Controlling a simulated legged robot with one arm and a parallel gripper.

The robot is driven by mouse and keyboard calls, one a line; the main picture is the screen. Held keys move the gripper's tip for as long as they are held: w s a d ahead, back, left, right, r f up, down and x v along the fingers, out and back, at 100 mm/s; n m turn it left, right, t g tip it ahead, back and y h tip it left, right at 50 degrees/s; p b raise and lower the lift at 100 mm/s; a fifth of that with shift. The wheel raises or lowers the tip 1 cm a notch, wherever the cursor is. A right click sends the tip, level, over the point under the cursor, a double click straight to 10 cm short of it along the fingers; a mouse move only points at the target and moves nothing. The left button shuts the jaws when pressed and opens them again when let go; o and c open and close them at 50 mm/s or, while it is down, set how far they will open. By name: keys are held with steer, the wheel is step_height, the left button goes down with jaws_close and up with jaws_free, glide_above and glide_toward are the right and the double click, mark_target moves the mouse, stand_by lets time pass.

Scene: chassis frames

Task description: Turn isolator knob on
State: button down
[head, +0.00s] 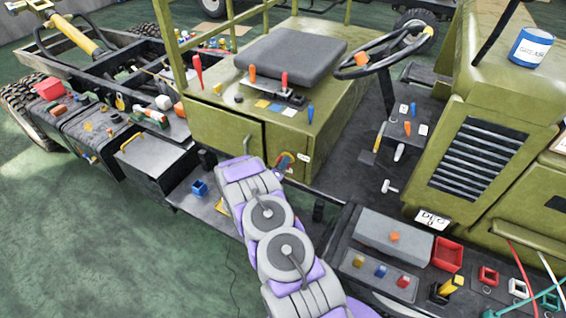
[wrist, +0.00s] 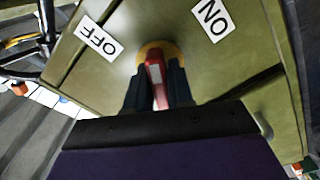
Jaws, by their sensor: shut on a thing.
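The isolator knob (wrist: 154,73) has a red handle on a round yellow base, set on a green panel (wrist: 110,75). In the wrist view an OFF label (wrist: 100,40) is at the upper left of the knob and an ON label (wrist: 213,19) at the upper right. The red handle stands nearly upright in that picture. My gripper (wrist: 157,84) has its two dark fingers on either side of the handle and is shut on it. In the head view my gripper (head: 282,166) is at the green seat box, with the knob mostly hidden behind it.
A grey seat (head: 291,46) is on top of the green box, and a steering wheel (head: 384,52) is to its right. Levers (head: 284,80) stand in front of the seat. A grey box (head: 393,237) and a red bin (head: 447,254) are at the lower right.

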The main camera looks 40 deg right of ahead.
steer(key=m, duration=0.6)
steer(key=shift+s+f, duration=0.15)
steer(key=shift+f, duration=0.15)
steer(key=m+b, duration=0.1)
steer(key=m, duration=0.2)
steer(key=shift+r+m+b, duration=0.1)
steer(key=shift+m+b, duration=0.4)
steer(key=shift+m, duration=0.6)
steer(key=shift+r, duration=0.1)
steer(key=c, duration=1.1)
jaws_free()
steer(key=shift+w+d, duration=0.1)
steer(key=shift+w, duration=0.1)
steer(key=p+v, duration=0.1)
steer(key=v, duration=1.6)
steer(key=shift+s+a, duration=0.1)
steer(key=shift+a, duration=0.15)
